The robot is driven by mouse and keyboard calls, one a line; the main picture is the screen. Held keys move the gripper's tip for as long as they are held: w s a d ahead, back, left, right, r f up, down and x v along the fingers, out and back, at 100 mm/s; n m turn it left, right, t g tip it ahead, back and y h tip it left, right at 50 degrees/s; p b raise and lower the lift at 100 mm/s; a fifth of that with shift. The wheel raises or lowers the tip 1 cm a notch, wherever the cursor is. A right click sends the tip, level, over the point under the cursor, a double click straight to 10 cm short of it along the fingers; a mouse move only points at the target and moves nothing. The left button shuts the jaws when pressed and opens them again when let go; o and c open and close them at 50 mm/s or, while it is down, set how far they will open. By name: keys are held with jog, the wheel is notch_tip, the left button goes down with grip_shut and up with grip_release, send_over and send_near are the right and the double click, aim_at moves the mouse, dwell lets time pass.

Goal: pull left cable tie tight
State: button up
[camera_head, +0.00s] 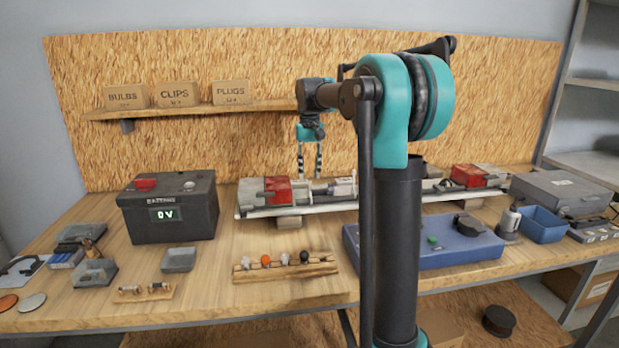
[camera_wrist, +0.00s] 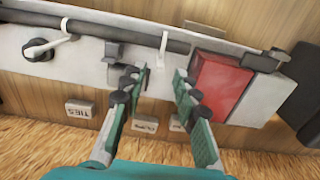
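The frame (camera_head: 325,207) is a long pale bar on the bench with a red lamp (camera_head: 278,190) near its left end. The wrist view is turned around, so this lamp (camera_wrist: 220,87) shows on the right. There a thin white strap, apparently the left cable tie (camera_wrist: 163,46), stands around or against a dark cable (camera_wrist: 120,33). My gripper (camera_head: 310,176) points down just right of the lamp. In the wrist view my gripper (camera_wrist: 157,78) is open and empty, its fingers spread on either side of the strap's lower end. I cannot tell whether either finger touches it.
A dark metal clip (camera_wrist: 113,52) and a white knobbed part (camera_wrist: 40,48) sit along the frame. A battery box (camera_head: 168,207) reading 0V stands at left. A blue panel (camera_head: 465,245) lies at front right. A wooden rack (camera_head: 287,272) with small parts lies in front.

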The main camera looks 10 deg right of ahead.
jog(key=shift+f, duration=1.25)
jog(key=shift+c, duration=0.5)
grip_shut()
